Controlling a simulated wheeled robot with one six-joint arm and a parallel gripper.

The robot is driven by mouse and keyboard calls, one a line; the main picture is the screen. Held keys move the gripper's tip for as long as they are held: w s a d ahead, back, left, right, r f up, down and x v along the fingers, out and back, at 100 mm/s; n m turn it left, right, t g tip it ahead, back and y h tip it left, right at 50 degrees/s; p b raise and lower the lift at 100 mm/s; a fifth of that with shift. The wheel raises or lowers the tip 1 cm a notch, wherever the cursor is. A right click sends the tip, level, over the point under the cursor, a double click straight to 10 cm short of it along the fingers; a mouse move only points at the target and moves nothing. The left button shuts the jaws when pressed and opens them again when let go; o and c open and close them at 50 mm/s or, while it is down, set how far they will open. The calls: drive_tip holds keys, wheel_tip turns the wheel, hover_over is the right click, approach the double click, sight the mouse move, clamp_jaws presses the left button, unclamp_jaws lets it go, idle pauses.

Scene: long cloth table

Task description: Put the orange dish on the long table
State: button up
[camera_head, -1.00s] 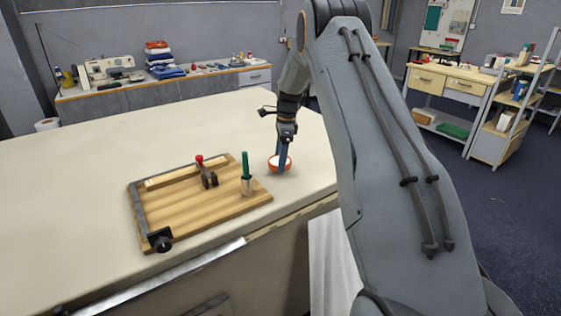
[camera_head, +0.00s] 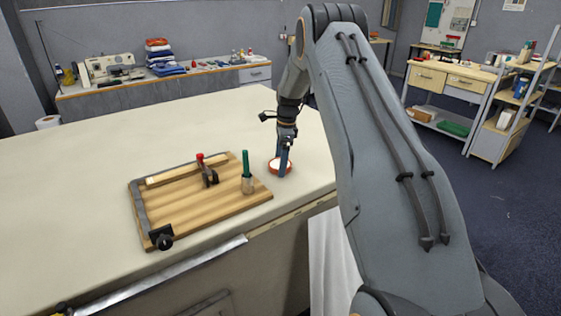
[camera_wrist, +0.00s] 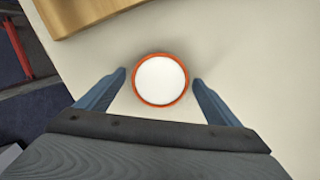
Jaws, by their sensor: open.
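The orange dish (camera_head: 273,165) is a small round bowl with an orange rim and a white inside. It rests upright on the pale long table (camera_head: 90,165), near its right end. In the wrist view the dish (camera_wrist: 161,80) sits just beyond and between my fingertips. My gripper (camera_head: 284,168) points down at the dish and hides part of it. In the wrist view my gripper (camera_wrist: 158,80) is open, with one blue finger on each side of the dish and a gap visible on both sides.
A wooden board (camera_head: 200,210) with a red-topped clamp (camera_head: 206,172) and a green-handled tool (camera_head: 247,172) lies left of the dish. The table's front edge is close by. The table surface behind and far left is clear.

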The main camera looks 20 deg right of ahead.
wheel_tip(320, 180, up, 12)
drive_tip(key=d+b, duration=0.1)
drive_tip(key=b, duration=0.4)
drive_tip(key=s+a+f+n, duration=0.2)
drive_tip(key=s+a+n, duration=0.3)
drive_tip(key=s, duration=0.7)
drive_tip(key=s+a+f+n+h, duration=0.1)
drive_tip(key=s+a+f+n, duration=0.1)
drive_tip(key=s+a+n, duration=0.4)
drive_tip(key=s+a+f+n, duration=0.3)
drive_tip(key=s+n, duration=0.7)
drive_tip(key=s, duration=0.9)
drive_tip(key=shift+s+a+t, duration=0.25)
drive_tip(key=shift+a+t, duration=0.15)
drive_tip(key=shift+a, duration=0.8)
drive_tip(key=shift+s, duration=0.1)
